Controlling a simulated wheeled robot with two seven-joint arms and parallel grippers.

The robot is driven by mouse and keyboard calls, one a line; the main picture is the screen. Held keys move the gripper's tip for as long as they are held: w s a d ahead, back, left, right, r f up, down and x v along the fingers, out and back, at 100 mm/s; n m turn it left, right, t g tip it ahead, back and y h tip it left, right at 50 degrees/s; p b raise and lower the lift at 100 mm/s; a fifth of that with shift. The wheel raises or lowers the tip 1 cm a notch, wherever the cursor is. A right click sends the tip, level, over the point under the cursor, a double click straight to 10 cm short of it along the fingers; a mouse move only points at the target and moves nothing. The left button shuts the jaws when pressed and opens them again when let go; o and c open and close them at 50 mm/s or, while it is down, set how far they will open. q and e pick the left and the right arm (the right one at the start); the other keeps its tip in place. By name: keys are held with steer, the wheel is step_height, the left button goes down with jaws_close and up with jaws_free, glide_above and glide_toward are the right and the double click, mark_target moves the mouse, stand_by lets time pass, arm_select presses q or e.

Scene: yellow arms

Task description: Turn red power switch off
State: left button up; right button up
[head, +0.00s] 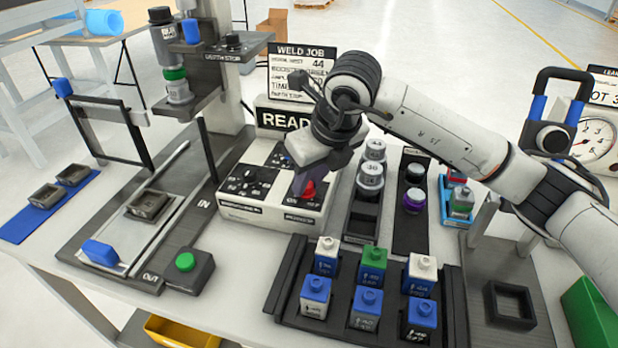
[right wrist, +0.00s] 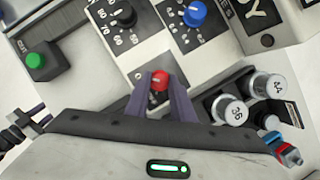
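The red power switch (head: 308,190) is a small red knob on the front of the white control box (head: 268,215) with the READY display (head: 284,119). My right gripper (head: 304,180) points down over it and hides part of it in the head view. In the right wrist view, the red knob (right wrist: 159,82) sits between the two purple fingertips (right wrist: 160,86), which lie close against its sides. A pale pointer mark shows on the knob, but its setting labels are mostly hidden. My left gripper is not in view.
Black dials and a blue knob (right wrist: 194,14) share the panel. Grey-capped cylinders (head: 370,178) stand just right of the box. A rack of blue, green and white blocks (head: 368,295) is in front. A green button (head: 185,262) sits to the left.

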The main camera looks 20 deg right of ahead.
jaws_close()
